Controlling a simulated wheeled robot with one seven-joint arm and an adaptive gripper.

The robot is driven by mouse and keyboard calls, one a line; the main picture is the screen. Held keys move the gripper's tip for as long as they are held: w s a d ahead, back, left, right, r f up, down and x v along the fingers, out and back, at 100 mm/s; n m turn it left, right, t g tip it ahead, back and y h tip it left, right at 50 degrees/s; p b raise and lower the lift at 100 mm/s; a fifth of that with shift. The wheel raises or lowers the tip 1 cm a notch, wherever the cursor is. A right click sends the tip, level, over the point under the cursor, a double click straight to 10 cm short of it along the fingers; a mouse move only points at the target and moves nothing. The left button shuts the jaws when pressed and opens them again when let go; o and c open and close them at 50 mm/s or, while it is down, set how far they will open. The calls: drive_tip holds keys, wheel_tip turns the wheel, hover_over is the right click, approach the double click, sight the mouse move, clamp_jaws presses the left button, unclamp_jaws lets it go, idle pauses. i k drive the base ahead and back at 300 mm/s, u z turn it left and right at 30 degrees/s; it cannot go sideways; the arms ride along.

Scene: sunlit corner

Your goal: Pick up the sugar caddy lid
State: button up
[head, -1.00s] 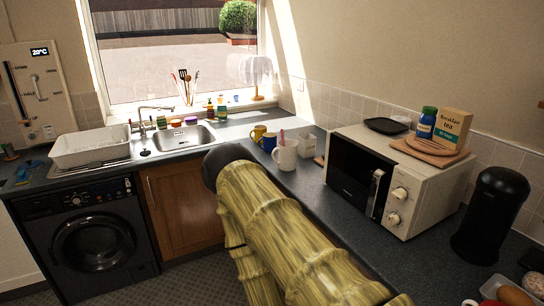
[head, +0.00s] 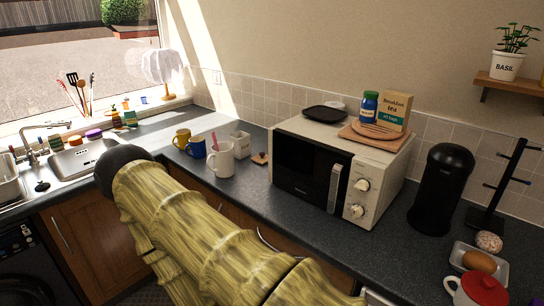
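A small flat wooden piece with a knob (head: 260,158), which looks like the sugar caddy lid, lies on the dark worktop between the mugs and the microwave. A square white container (head: 240,145), perhaps the caddy, stands just behind and left of it, apart from it. Its inside is not clear. My thick yellow-green arm crosses the lower middle of the head view, in front of the worktop edge. My gripper is not in view.
A white mug (head: 220,158), a blue mug (head: 196,147) and a yellow mug (head: 182,138) stand left of the lid. The microwave (head: 384,190) stands close on its right.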

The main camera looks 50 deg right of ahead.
sight(262, 158)
drive_tip(key=z, duration=0.65)
drive_tip(key=i, duration=0.65)
drive_tip(key=z, duration=0.7)
